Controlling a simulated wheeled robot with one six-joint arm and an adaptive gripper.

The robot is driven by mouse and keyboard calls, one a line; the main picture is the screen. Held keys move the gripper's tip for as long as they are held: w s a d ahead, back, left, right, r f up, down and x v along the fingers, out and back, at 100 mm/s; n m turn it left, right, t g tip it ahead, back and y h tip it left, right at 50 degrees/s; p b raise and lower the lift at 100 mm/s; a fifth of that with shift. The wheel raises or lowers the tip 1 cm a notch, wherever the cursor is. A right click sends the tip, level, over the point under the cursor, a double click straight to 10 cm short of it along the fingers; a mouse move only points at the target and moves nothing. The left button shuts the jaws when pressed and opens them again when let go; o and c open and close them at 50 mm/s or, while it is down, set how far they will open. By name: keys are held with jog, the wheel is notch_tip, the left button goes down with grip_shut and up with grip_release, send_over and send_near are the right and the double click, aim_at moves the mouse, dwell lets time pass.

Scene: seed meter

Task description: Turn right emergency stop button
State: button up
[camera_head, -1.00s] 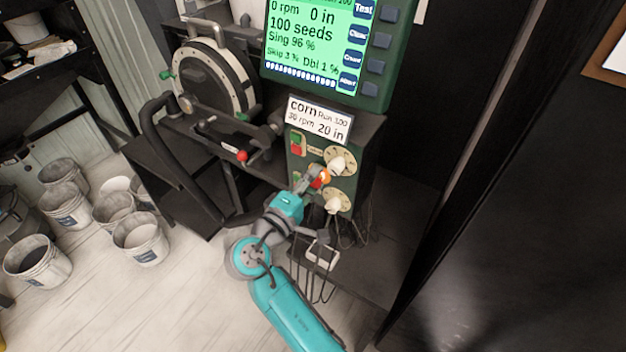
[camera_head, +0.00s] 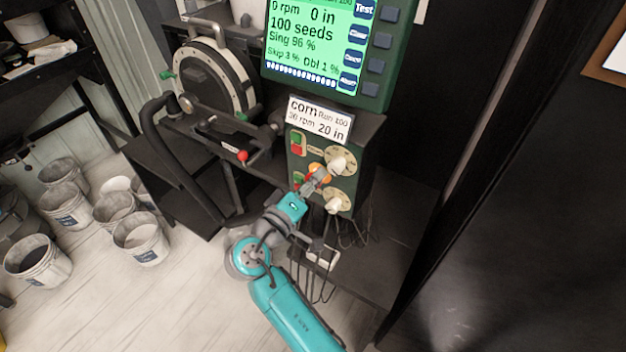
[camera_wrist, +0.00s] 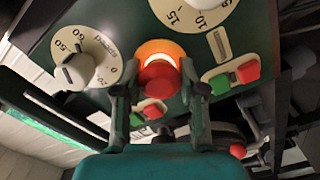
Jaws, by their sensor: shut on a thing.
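The emergency stop button, a red knob on an orange ring (camera_wrist: 160,72), sits on the green control panel between my fingertips in the wrist view. In the head view its orange ring (camera_head: 316,168) is partly hidden behind my fingers. My gripper (camera_head: 318,180) reaches up to the panel from below. In the wrist view my gripper (camera_wrist: 157,84) is shut on the button, one finger on each side of it.
Two round dials with pale knobs flank the button, the upper dial (camera_head: 341,160) and the lower dial (camera_head: 337,201). Red and green switches (camera_wrist: 235,76) are close by. A screen (camera_head: 315,45) stands above. Cables hang below the panel. Several buckets (camera_head: 140,240) stand on the floor at left.

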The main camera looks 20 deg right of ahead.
dwell(0.3)
jog(key=o, duration=1.1)
jog(key=shift+o, duration=0.2)
jog(key=v, duration=1.1)
jog(key=shift+s+a, duration=0.2)
jog(key=shift+a, duration=0.15)
jog(key=shift+f, duration=0.1)
